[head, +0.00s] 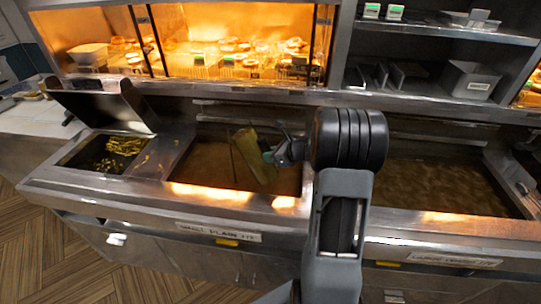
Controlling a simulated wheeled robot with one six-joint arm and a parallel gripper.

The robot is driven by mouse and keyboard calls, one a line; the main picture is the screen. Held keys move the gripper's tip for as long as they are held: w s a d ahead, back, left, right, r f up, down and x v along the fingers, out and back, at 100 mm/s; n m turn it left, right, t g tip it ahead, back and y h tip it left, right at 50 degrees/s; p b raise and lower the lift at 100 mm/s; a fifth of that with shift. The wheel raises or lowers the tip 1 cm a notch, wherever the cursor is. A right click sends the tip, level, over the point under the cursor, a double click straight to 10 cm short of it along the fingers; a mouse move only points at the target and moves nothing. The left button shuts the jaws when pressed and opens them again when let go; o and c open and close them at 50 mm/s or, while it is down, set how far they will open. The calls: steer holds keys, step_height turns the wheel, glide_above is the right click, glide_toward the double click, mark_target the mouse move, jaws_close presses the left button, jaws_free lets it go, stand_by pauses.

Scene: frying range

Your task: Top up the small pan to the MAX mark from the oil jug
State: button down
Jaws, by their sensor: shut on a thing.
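My gripper (276,153) is over the small pan and is shut on a yellowish, tilted object that looks like the oil jug (256,162). My arm and wrist hide part of the grip. The small pan (205,168) is the middle-left well, with a label starting "SMALL" on the front below it. Brownish oil covers its visible floor. The jug's lower end is over or in the oil; I cannot tell whether they touch. I cannot make out a stream or the MAX mark.
A larger oil-filled pan (440,185) lies right, partly behind my arm. At left, a bin (88,158) holding yellow food has a raised lid (105,105). A lit food cabinet (190,45) and steel shelves (440,28) stand close behind. Open floor (45,250) shows at lower left.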

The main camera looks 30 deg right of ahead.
steer(key=shift+s+d+r+g+h+p, duration=0.1)
steer(key=shift+r+g+h+p, duration=0.3)
steer(key=shift+p, duration=0.75)
steer(key=shift+r+g+h+p, duration=0.25)
steer(key=shift+g+h+p, duration=0.2)
steer(key=shift+g, duration=0.25)
stand_by(1.7)
steer(key=shift+s+d+g+h, duration=0.1)
steer(key=shift+g+h, duration=0.25)
steer(key=shift+g, duration=0.25)
stand_by(1.5)
steer(key=shift+w+g+h, duration=0.2)
steer(key=shift+g+h, duration=0.2)
steer(key=shift+g, duration=0.2)
steer(key=shift+w+a+f+g, duration=0.1)
steer(key=shift+a+f+g, duration=0.05)
steer(key=shift+a+g, duration=0.15)
stand_by(1.4)
